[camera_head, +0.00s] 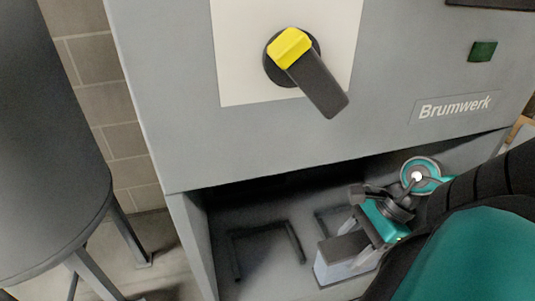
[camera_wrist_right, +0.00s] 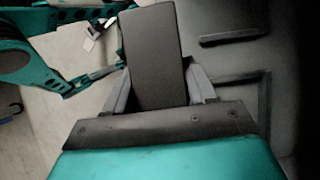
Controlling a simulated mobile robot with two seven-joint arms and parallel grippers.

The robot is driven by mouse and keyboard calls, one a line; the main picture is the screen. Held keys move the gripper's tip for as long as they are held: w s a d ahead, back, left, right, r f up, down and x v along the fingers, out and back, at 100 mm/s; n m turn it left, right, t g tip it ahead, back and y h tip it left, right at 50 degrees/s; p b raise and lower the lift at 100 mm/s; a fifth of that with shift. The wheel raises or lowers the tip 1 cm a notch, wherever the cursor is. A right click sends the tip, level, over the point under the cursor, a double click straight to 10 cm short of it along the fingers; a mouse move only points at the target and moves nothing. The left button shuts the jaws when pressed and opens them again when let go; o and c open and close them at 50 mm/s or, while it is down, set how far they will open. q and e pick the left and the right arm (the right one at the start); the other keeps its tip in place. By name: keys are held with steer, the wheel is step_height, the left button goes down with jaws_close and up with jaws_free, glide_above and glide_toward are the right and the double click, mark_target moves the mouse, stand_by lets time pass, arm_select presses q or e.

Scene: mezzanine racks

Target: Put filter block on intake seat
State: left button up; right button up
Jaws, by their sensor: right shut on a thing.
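My right gripper (camera_head: 362,243) is shut on the filter block (camera_head: 336,268), a box with a dark top face and pale grey sides. In the right wrist view the block's dark face (camera_wrist_right: 153,60) stands between the two fingers (camera_wrist_right: 155,95). Gripper and block are in the low bay of the grey cabinet. Dark angled bars (camera_head: 296,243) on the bay floor, which look like the intake seat, lie left of the block, apart from it in the picture. Another dark bar lies behind the block, partly hidden. The block's underside is hidden. My left gripper is not in view.
The grey cabinet front (camera_head: 170,100) hangs over the bay and carries a yellow and black rotary handle (camera_head: 305,68). The bay's left side wall (camera_head: 190,240) bounds the room there. A grey drum on legs (camera_head: 50,150) stands at far left.

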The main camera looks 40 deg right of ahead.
steer(key=shift+w, duration=0.2)
steer(key=shift+w+a+b, duration=1.15)
steer(key=shift+w+a, duration=0.2)
steer(key=shift+w, duration=3.35)
steer(key=shift+w+a+b, duration=1.15)
steer(key=shift+w+a, duration=0.15)
steer(key=shift+w, duration=3.35)
step_height(320, 180, down, 7)
steer(key=shift+f+b, duration=0.1)
steer(key=shift+b, duration=0.95)
steer(key=shift+f, duration=0.1)
steer(key=o, duration=1.1)
